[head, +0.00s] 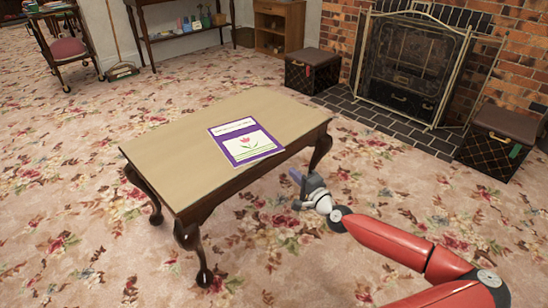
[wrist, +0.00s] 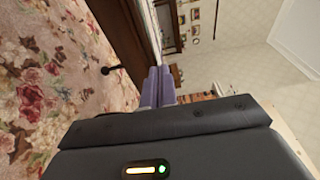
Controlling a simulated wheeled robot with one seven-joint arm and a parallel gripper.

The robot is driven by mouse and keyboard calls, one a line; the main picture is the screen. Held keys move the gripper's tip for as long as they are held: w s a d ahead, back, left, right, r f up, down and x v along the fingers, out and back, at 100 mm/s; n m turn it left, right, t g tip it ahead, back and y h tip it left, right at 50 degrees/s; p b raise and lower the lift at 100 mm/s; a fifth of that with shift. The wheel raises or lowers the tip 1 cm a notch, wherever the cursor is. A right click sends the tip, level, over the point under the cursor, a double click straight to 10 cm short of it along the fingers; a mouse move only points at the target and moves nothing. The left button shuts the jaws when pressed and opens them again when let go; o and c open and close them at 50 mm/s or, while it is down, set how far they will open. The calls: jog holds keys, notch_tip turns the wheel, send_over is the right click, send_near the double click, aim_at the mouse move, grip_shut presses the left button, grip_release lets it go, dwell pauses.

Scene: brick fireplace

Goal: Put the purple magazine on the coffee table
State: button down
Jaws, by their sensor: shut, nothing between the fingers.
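The purple magazine (head: 245,142), with a white panel and a pink flower on its cover, lies flat on the coffee table (head: 182,153), near the right end of its top. The coffee table has a light wooden top and dark curved legs. My gripper (head: 296,177) is shut and empty, just off the table's right front side, apart from the magazine. In the wrist view the purple fingers (wrist: 158,85) are together, and the table's dark side (wrist: 126,30) shows beside them. The magazine cannot be made out in the wrist view.
A fireplace with a metal screen (head: 410,62) stands at the back right, with a dark box (head: 312,72) and another dark box (head: 498,142) beside it. Flowered carpet around the table is clear.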

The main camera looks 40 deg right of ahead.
aim_at(274, 155)
jog(key=w, duration=0.3)
jog(key=w+d+p, duration=0.1)
jog(key=w, duration=0.6)
jog(key=shift+w+d, duration=0.25)
jog(key=shift+w, duration=0.1)
jog(key=shift+w+d+f+b, duration=0.1)
jog(key=shift+w+f+b, duration=0.2)
jog(key=shift+w, duration=0.25)
jog(key=shift+w+b, duration=0.45)
jog(key=shift+w+r, duration=0.15)
jog(key=shift+r, duration=0.1)
